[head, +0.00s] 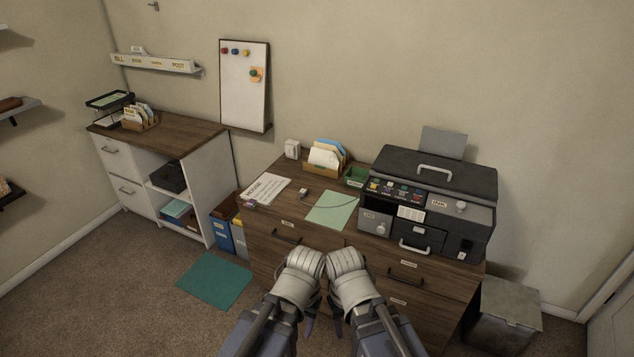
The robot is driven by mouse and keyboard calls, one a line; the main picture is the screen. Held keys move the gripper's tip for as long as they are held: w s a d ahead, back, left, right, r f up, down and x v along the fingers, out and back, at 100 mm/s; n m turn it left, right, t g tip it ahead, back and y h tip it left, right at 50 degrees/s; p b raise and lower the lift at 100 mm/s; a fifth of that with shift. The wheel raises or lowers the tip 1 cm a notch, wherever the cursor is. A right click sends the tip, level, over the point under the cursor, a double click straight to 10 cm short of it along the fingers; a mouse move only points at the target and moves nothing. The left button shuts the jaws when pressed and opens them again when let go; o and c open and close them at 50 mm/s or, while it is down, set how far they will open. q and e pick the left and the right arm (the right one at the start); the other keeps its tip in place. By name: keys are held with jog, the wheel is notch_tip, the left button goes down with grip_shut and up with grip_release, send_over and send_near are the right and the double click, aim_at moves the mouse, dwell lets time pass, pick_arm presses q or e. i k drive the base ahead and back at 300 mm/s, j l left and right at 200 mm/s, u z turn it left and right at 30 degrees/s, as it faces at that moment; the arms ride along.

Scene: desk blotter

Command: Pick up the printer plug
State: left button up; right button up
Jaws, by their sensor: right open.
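A small pale plug (304,192) lies on the brown desk (272,192), with a thin dark cable curving from it toward the printer (430,190). I take it to be the printer plug; it is too small to make out its prongs. My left gripper (306,264) and my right gripper (347,262) are side by side at the bottom middle, in front of the desk drawers. Both are apart from the plug, which lies farther back. The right gripper is open, and I see nothing in it. The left gripper's fingers are not clear.
A green sheet (332,210) and a white labelled paper (266,189) lie near the plug. A teal mat (215,280) lies on the floor, and a grey bin (505,313) stands at right.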

aim_at(303, 192)
jog(key=i+j+z, duration=0.35)
jog(key=i+j, duration=0.2)
jog(key=i, duration=0.15)
jog(key=i+j+z, duration=0.35)
jog(key=i+j, duration=0.3)
jog(key=j, duration=0.1)
